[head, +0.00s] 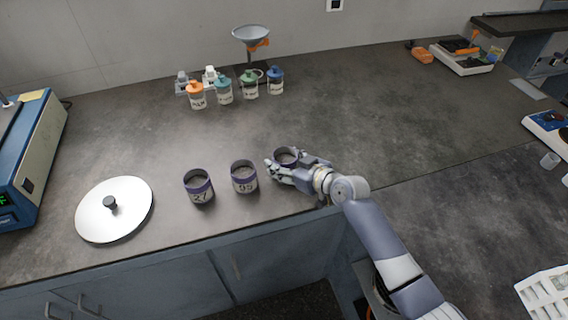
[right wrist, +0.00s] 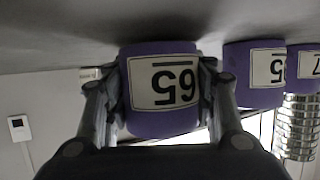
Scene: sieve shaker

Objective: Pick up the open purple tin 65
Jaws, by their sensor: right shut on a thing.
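The open purple tin 65 (head: 286,155) is at the right end of a row of three tins near the counter's front. My right gripper (head: 285,170) is shut around its sides. In the right wrist view, which is upside down, tin 65 (right wrist: 160,92) sits between the two fingers of my right gripper (right wrist: 162,95), its label facing the camera. I cannot tell whether its base touches the counter. My left gripper is not in view.
Two more open purple tins stand left of it, a middle one (head: 243,177) and tin 27 (head: 199,187). A round metal lid (head: 125,215) lies further left. Several capped jars (head: 224,92) and a funnel (head: 251,34) stand behind.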

